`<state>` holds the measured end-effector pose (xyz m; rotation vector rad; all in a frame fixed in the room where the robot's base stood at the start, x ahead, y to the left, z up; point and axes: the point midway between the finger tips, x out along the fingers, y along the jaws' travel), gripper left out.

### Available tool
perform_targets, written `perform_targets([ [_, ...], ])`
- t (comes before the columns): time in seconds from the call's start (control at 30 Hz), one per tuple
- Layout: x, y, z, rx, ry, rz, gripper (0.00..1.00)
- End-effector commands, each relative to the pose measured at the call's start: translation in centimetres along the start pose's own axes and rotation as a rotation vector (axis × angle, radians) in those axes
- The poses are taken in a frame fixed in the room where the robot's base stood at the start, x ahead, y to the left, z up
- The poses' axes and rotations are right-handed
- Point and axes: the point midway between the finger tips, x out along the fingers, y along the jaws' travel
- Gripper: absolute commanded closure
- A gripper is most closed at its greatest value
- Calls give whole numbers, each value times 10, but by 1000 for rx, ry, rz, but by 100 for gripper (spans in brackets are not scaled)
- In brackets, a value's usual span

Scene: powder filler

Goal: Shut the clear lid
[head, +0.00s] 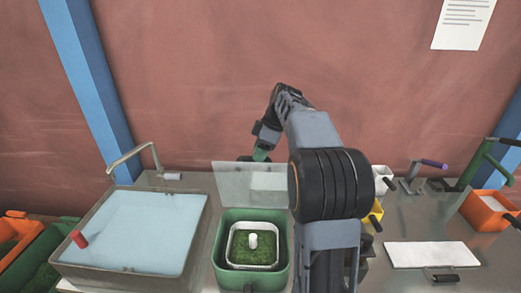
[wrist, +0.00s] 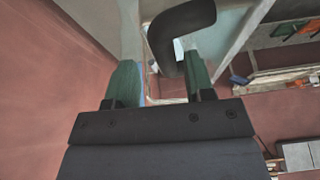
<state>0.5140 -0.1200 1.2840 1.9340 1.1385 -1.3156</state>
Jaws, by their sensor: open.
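The clear lid (head: 235,181) stands raised and tilted at the back edge of the green box (head: 223,253). The box is open at the top. Inside it is a white-rimmed tray of green material with a white knob (head: 253,241) in the middle. My gripper (head: 259,156) is behind the lid, near its top edge, with its fingers pointing down. In the wrist view my gripper (wrist: 162,80) is open, its two green fingers apart. A dark curved bar (wrist: 183,30) shows beyond the fingertips; I cannot tell whether they touch it.
A sink basin (head: 130,235) with a tap and a red knob is on the left. Orange and green bins stand at the far left. On the right are a white plate (head: 430,254), an orange container (head: 488,212) and a purple-handled lever (head: 433,163). My arm hides the counter right of the box.

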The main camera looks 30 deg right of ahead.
Motion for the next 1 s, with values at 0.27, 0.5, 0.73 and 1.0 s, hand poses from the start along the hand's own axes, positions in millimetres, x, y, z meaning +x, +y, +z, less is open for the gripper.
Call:
perform_targets([
  [0.27,-40,3,0,-1,6,17,52],
  [0.5,-110,-6,1,-6,2,29,52],
  [0.73,-99,-10,1,-7,0,23,52],
  [1.0,-46,-8,2,-8,0,23,52],
])
